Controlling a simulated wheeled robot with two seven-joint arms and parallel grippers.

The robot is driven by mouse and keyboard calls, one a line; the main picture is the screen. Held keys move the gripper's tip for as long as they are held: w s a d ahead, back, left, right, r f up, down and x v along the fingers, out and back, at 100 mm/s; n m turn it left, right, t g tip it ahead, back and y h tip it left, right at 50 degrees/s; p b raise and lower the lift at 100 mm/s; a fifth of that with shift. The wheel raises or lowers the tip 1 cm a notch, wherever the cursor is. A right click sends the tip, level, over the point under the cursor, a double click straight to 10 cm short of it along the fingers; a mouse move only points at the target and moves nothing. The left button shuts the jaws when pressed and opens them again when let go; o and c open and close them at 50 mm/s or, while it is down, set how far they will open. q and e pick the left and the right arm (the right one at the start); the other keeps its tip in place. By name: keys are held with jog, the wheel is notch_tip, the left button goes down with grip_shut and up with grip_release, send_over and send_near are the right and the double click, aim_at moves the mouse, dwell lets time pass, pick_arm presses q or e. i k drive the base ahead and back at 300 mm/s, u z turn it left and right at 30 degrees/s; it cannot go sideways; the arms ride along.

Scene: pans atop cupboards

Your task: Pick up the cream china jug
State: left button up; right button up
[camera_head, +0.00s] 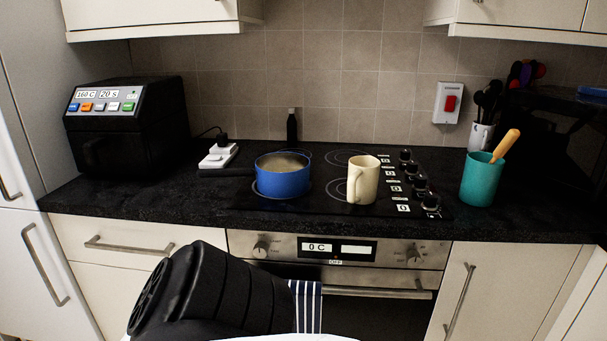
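The cream china jug (362,181) stands upright on the black hob, right of the blue pan. Its handle is on its left side, toward the front. No gripper touches it. One of my black arm links shows at the bottom, in front of the oven and below the counter edge. Neither gripper's fingers are in the picture.
A blue pan (283,176) sits on the hob (330,205), its dark handle pointing left. Hob knobs (420,184) are right of the jug. A teal pot (482,178) with a wooden-handled tool stands further right. A black air fryer (128,125) is at left. Counter in front is clear.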

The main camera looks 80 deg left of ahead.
aim_at(363, 171)
jog(key=u, duration=2.65)
